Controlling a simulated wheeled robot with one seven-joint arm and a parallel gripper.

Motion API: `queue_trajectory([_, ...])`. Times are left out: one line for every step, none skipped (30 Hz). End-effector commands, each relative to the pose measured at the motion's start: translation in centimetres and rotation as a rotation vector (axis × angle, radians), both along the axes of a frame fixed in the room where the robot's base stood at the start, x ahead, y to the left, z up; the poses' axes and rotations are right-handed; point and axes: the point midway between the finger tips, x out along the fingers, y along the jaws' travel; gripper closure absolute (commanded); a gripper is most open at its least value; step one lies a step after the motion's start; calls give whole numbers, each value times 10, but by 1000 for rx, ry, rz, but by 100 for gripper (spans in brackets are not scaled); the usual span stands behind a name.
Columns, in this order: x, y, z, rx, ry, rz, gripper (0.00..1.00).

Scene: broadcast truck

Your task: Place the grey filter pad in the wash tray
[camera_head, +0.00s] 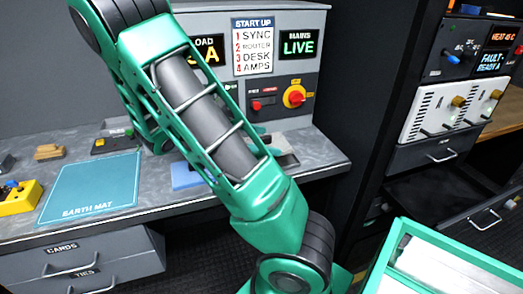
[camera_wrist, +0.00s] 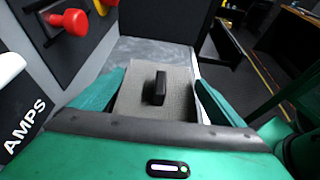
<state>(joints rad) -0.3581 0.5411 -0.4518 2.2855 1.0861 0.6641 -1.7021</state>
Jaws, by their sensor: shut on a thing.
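The grey filter pad (camera_wrist: 130,97) lies between the two teal fingers of my gripper (camera_wrist: 159,80) in the wrist view. A black block-shaped handle (camera_wrist: 160,88) stands up from its middle. My gripper is shut on the pad, above or at the grey bench top (camera_wrist: 150,50); I cannot tell whether the pad touches the bench.
A panel with a red and yellow rotary switch (camera_head: 295,96) stands behind the bench. The blue earth mat (camera_head: 92,188) lies to the left, with a yellow box (camera_head: 16,198) beside it. A dark rack with white units (camera_head: 455,108) stands to the right, with an open drawer below.

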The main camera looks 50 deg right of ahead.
Motion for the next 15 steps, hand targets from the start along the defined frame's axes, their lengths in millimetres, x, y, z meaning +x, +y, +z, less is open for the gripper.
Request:
queue_trajectory([1, -2, -1, 0, 0, 0, 30])
queue_trajectory([2, -3, -3, 0, 0, 0, 30])
queue_trajectory([2, -3, -6, -1, 1, 0, 30])
queue_trajectory([2, -3, -9, 0, 2, 1, 30])
queue_trajectory([2, -3, -13, 1, 3, 1, 30])
queue_trajectory([1, -3, -19, -1, 3, 0, 30])
queue_trajectory([1, -3, -23, 0, 3, -1, 30])
queue_trajectory([1, -3, -28, 0, 4, 0, 30])
queue_trajectory([2, -3, -33, 0, 2, 0, 30])
queue_trajectory([2, -3, -36, 0, 2, 1, 30])
queue_trajectory([2, -3, -38, 0, 2, 1, 30])
queue_trajectory([2, -3, -40, 0, 0, 0, 30])
queue_trajectory([2, -3, -41, 0, 0, 1, 30])
queue_trajectory([2, -2, -42, 0, 0, 1, 30])
queue_trajectory([2, -2, -42, 1, -1, 1, 30])
